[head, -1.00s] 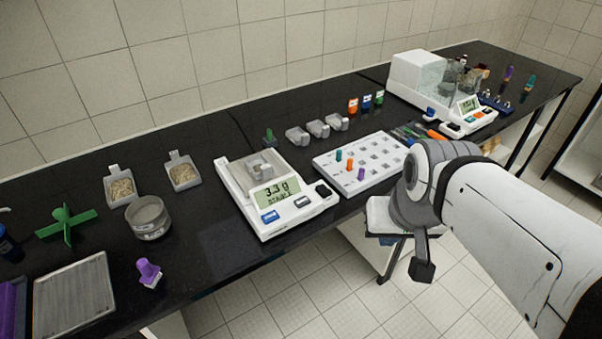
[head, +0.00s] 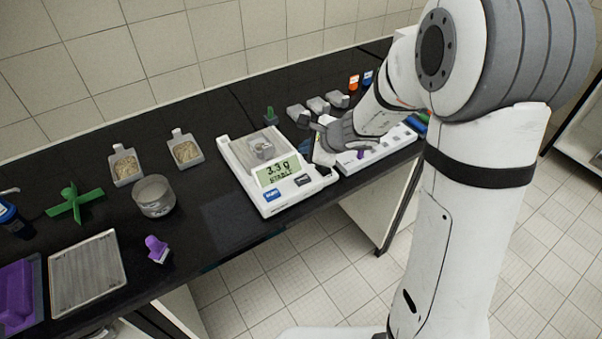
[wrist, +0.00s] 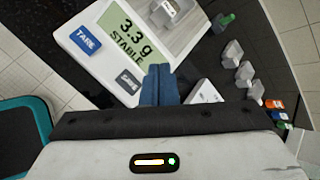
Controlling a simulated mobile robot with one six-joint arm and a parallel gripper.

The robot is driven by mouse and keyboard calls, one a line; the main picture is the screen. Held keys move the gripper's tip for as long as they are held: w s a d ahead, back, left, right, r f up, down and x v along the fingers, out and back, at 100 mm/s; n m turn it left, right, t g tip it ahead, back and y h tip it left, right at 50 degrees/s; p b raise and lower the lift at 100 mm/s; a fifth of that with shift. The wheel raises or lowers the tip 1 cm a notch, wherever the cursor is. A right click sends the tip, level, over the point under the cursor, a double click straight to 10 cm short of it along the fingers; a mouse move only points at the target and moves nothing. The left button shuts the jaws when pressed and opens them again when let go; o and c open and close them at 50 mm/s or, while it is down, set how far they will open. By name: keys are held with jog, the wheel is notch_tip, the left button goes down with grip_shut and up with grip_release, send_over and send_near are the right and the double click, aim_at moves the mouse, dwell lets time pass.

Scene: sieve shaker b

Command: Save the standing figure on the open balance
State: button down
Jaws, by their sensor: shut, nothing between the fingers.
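The open balance (head: 238,160) stands on the black bench, with a small grey vessel (head: 262,150) on its pan. Its display (head: 279,171) reads 3.3 g with STABLE below, and it also shows in the wrist view (wrist: 128,38). A blue TARE button (wrist: 86,39) and a dark grey button (wrist: 127,82) sit by the display; the dark button's label is hard to read. My gripper (wrist: 158,85) is shut and empty, its fingers just right of the dark button in the wrist view. I cannot tell whether it touches the balance.
A white rack (head: 395,137) with coloured pegs lies right of the balance, partly behind my arm. Several grey weigh boats (head: 318,105) and a green piece (head: 270,114) stand behind.

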aim_at(306, 181)
jog(key=shift+f, duration=0.1)
dwell(0.3)
notch_tip(306, 181, down, 8)
jog(key=b, duration=0.6)
jog(key=shift+b, duration=0.3)
jog(key=shift+f+b, duration=0.35)
jog(key=shift+b, duration=0.1)
dwell(1.2)
jog(key=shift+w+f+b, duration=0.1)
jog(key=shift+f+b, duration=0.25)
jog(key=shift+b, duration=0.25)
jog(key=shift+f+b, duration=0.45)
jog(key=shift+b, duration=0.15)
dwell(0.5)
dwell(0.3)
jog(key=shift+r+p, duration=0.65)
jog(key=shift+r, duration=0.25)
